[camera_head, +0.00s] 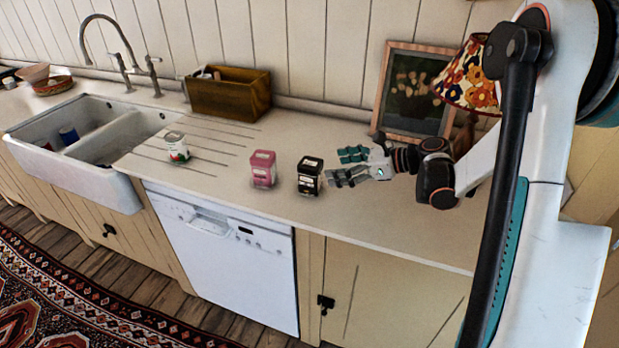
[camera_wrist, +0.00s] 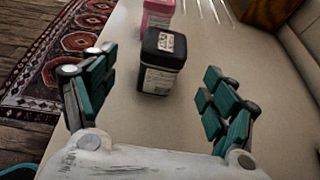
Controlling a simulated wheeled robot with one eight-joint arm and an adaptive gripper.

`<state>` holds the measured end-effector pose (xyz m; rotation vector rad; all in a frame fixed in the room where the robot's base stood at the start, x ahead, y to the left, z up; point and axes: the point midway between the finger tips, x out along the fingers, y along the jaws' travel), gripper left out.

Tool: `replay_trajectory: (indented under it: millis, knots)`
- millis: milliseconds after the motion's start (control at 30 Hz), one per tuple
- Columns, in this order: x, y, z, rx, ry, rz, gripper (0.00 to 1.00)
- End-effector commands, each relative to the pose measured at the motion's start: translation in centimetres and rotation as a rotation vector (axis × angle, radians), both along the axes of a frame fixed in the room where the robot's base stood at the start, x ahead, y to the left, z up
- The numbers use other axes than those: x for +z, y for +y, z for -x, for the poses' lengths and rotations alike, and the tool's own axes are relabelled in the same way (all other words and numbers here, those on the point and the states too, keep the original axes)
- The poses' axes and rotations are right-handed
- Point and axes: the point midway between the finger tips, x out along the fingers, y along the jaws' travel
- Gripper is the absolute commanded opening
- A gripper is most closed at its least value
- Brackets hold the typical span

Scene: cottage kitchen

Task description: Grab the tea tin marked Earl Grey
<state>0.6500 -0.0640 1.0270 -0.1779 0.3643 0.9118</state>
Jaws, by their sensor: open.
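A black tin (camera_head: 310,176) with a pale label stands upright on the counter. A pink tin (camera_head: 263,169) stands to its left, and a white and green tin (camera_head: 177,147) stands farther left by the drainer grooves. The lettering is too small to read, so I cannot tell which is Earl Grey. My gripper (camera_head: 343,168) is open and empty just right of the black tin. In the wrist view, the black tin (camera_wrist: 163,62) stands ahead, between the lines of the open fingers (camera_wrist: 155,100), apart from them. The pink tin (camera_wrist: 158,14) is partly hidden behind it.
The counter (camera_head: 400,222) is clear at the front right. A framed picture (camera_head: 412,95) and a patterned lampshade (camera_head: 466,78) stand behind my gripper. A wooden box (camera_head: 228,96) stands at the back, and a white sink (camera_head: 75,165) is at the left.

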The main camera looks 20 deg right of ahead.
Motion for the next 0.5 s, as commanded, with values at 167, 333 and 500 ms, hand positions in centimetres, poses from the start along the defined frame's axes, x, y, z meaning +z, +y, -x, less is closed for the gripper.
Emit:
replay_trajectory:
  millis: [167, 333, 500]
  knots:
    - [-1.5, 2.4, -1.8, 0.004, -0.001, 0.002, 0.78]
    - [-1.9, 3.4, -2.6, 0.002, 0.000, 0.002, 0.78]
    - [-2.4, 3.9, -3.1, 0.001, -0.001, 0.003, 0.78]
